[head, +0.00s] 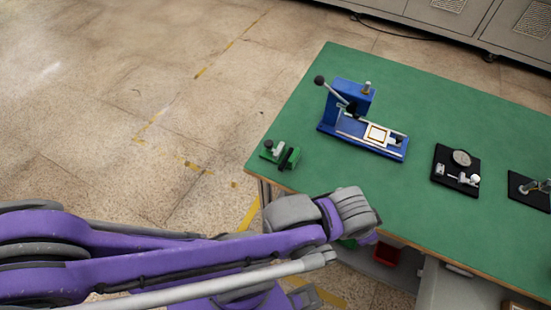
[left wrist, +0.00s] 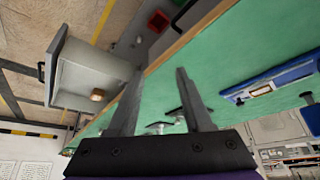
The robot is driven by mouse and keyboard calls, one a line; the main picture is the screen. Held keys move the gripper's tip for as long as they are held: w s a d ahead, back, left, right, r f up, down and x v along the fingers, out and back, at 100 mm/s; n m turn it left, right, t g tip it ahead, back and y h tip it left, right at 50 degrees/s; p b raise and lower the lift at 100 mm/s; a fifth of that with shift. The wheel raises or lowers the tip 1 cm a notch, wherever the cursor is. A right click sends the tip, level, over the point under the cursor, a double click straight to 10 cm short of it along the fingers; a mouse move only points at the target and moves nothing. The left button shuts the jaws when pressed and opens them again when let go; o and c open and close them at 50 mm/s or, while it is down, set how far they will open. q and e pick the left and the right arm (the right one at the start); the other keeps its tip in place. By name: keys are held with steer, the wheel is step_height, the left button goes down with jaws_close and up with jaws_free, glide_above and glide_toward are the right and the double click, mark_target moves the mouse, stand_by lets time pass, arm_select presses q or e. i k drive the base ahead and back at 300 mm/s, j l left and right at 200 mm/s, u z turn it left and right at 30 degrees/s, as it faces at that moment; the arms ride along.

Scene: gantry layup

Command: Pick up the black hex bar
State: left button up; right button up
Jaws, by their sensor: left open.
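I cannot make out a black hex bar in either view. My left arm comes in from the left in the head view, and its wrist is at the near edge of the green table (head: 310,130); the fingers are hidden there. In the left wrist view my left gripper (left wrist: 157,78) is open, with its two fingers apart and nothing held between them. The green table top (left wrist: 215,65) lies beyond the fingers, tilted in this view. My right gripper is in neither view.
A blue lever press (head: 350,105), a small green clamp (head: 284,156) and a black plate with a gauge (head: 455,170) stand on the table. Another black fixture (head: 530,190) is at the right edge. A red bin (head: 386,254) and a grey drawer (left wrist: 90,70) are below the table edge.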

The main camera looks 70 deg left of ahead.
mark_target(284, 164)
steer(key=u, duration=2.4)
steer(key=k+l+z, duration=0.2)
steer(key=l, duration=0.15)
